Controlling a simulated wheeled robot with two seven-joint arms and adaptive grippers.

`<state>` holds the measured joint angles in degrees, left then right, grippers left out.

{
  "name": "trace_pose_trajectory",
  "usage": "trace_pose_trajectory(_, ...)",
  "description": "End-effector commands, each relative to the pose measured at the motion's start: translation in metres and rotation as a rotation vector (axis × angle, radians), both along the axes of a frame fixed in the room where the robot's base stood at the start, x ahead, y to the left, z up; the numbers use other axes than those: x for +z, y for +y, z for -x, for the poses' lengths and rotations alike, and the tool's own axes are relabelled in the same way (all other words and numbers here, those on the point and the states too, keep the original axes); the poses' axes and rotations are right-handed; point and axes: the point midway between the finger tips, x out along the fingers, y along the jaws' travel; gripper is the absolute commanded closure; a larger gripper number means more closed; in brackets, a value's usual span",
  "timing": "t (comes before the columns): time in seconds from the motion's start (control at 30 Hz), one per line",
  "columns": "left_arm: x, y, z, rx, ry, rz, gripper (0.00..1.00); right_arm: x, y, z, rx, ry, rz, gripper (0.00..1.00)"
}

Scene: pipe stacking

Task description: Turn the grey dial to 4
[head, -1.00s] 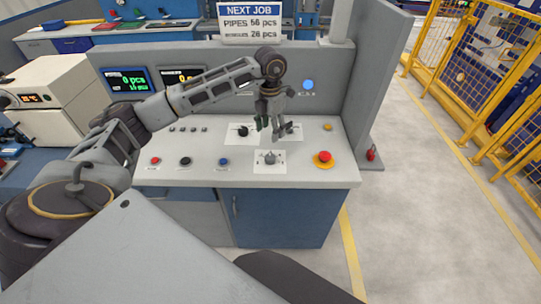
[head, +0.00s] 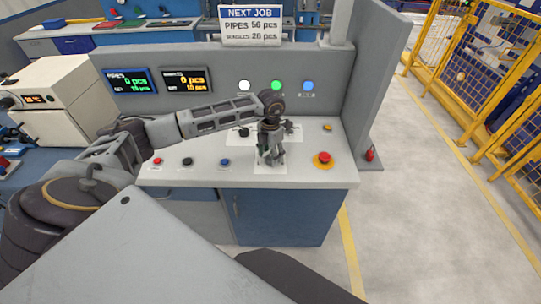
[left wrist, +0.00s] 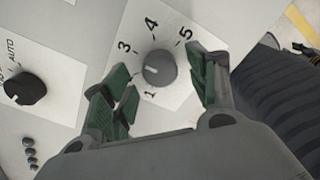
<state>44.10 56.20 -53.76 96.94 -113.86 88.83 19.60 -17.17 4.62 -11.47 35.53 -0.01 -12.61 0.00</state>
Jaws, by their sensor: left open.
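The grey dial (left wrist: 160,69) sits on a white plate in the left wrist view, with the numbers 1, 3, 4 and 5 visible around it. Its white mark points left, between 3 and 1, where a finger covers the scale. My left gripper (left wrist: 160,66) is open, with one green-padded finger on each side of the dial and a visible gap to it. In the head view my left gripper (head: 270,158) is over the dial's plate (head: 264,170) and mostly hides the dial. My right gripper is out of view.
A black selector knob (left wrist: 25,88) marked AUTO is on the neighbouring plate. Red (head: 157,161), black (head: 187,161) and blue (head: 225,162) buttons line the panel's front left. A red mushroom button (head: 323,159) is to the right. An upright panel with lights stands behind.

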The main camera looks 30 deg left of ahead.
Motion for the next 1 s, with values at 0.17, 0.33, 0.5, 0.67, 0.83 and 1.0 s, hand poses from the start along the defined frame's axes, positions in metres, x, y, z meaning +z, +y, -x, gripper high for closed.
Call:
trace_pose_trajectory(0.17,-0.012,0.0,0.0,0.0,0.0,0.0,0.42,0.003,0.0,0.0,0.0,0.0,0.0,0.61)
trace_pose_trajectory(0.33,-0.016,0.0,0.0,0.0,-0.001,-0.001,0.42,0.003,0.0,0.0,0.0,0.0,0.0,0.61)
trace_pose_trajectory(0.5,-0.017,0.0,0.0,0.0,-0.001,0.0,0.42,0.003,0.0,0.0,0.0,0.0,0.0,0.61)
trace_pose_trajectory(0.67,-0.016,0.0,0.0,0.0,-0.001,0.0,0.56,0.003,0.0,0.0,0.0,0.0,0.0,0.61)
trace_pose_trajectory(0.83,-0.016,0.0,0.0,0.0,-0.001,0.0,0.78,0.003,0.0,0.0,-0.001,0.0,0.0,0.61)
trace_pose_trajectory(1.0,-0.016,0.0,0.0,0.0,-0.001,0.0,0.88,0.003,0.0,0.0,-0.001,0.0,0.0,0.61)
